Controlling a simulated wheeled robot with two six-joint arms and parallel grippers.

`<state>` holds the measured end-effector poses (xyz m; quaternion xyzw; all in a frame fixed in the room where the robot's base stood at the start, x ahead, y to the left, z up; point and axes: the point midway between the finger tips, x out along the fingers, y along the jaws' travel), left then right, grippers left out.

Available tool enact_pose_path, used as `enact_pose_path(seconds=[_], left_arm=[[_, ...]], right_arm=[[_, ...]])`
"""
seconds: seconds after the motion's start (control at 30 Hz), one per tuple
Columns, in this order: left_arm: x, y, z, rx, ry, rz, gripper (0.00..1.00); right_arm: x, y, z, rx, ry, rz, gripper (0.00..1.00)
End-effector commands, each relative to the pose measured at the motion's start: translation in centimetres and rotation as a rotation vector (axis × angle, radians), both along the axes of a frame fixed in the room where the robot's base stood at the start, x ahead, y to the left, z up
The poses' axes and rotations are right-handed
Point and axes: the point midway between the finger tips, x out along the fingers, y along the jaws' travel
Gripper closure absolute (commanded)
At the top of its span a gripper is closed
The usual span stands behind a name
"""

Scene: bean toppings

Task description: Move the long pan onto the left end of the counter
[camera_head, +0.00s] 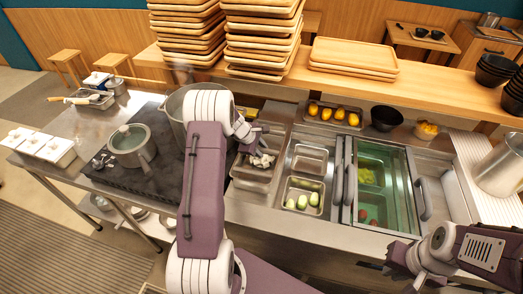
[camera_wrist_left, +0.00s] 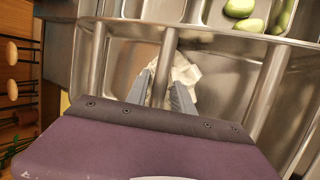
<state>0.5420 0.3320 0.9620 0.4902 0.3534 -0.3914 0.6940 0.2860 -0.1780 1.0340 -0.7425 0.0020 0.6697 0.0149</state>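A long steel pan (camera_head: 252,180) sits in the counter just left of the topping wells, with a crumpled white cloth-like thing (camera_head: 263,160) in or over it. My left gripper (camera_head: 256,146) is over this pan, pointing down. In the left wrist view its two fingers (camera_wrist_left: 164,88) lie on either side of a steel rim or divider, beside the white thing (camera_wrist_left: 185,75). Whether they touch or press the steel is hidden. My right gripper (camera_head: 398,262) is at the lower right, in front of the counter; its finger gap is not clear.
A lidded pot (camera_head: 131,146) stands on the dark stove, with a larger pot (camera_head: 177,104) behind. White containers (camera_head: 38,146) and a tray with utensils (camera_head: 93,99) occupy the left end, with bare steel (camera_head: 85,125) between. Stacked wooden trays (camera_head: 262,35) line the back shelf.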

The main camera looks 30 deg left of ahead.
Motion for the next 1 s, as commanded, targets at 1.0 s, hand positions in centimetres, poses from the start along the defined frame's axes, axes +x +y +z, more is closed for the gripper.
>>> enact_pose_path(seconds=[1.0], left_arm=[[-5.2,2.3,10.5,0.000,-0.002,0.001,0.60]], right_arm=[[0.0,0.0,-0.5,0.000,0.000,0.000,0.88]])
